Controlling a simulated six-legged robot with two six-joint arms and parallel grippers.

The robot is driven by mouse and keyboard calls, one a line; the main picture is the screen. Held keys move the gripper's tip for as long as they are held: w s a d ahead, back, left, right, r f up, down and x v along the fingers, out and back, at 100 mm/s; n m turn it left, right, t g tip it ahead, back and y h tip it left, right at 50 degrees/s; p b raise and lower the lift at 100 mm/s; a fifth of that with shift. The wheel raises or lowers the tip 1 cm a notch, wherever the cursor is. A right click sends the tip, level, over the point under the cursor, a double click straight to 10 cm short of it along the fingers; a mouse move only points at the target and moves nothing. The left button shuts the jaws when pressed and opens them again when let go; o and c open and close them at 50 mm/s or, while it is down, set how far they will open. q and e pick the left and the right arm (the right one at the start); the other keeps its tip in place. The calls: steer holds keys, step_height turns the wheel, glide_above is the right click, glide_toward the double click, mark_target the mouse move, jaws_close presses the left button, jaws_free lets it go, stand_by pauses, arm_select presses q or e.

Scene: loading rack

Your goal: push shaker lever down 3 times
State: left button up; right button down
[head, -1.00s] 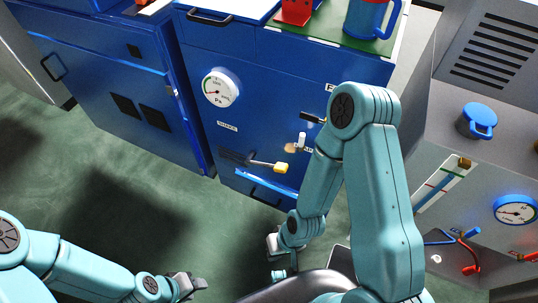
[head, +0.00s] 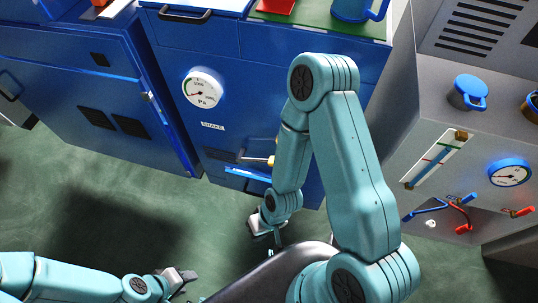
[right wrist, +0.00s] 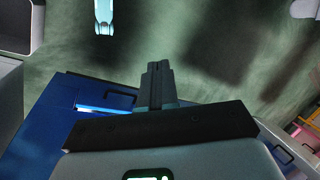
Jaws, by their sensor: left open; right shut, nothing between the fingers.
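The shaker lever (head: 257,159) is a thin rod sticking out of the blue cabinet front, below the white SHAKE label (head: 212,126). Its yellow knob is mostly hidden behind my right forearm in the head view. My right gripper (head: 278,240) is below the lever, apart from it, over the floor. In the right wrist view its fingers (right wrist: 157,72) are together with nothing between them. My left gripper (head: 183,280) is open and empty, low over the floor at the bottom left, far from the lever.
A blue rail (head: 236,170) runs just under the lever. A round Pa gauge (head: 203,88) sits above the label. A grey machine (head: 428,115) with a blue-rimmed gauge (head: 509,173) and coloured levers stands at right. Green floor (head: 85,195) lies open at left.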

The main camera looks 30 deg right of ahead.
steer(key=w+f+b, duration=0.4)
steer(key=w+b, duration=0.4)
step_height(320, 180, up, 15)
steer(key=m+h+b, duration=0.7)
steer(key=m+b, duration=0.1)
steer(key=b, duration=0.7)
glide_above(273, 160)
steer(key=a, duration=0.5)
steer(key=shift+s+f+t, duration=0.1)
steer(key=shift+t, duration=0.2)
steer(key=b+x, duration=0.1)
steer(key=x, duration=0.3)
steer(key=b+x, duration=0.1)
steer(key=x, duration=0.3)
steer(key=s+b+x, duration=0.1)
steer(key=b+x, duration=0.1)
steer(key=x, duration=0.3)
steer(key=shift+w+d, duration=0.1)
steer(key=shift+d+f, duration=0.15)
steer(key=shift+f, duration=0.3)
steer(key=shift+s, duration=0.2)
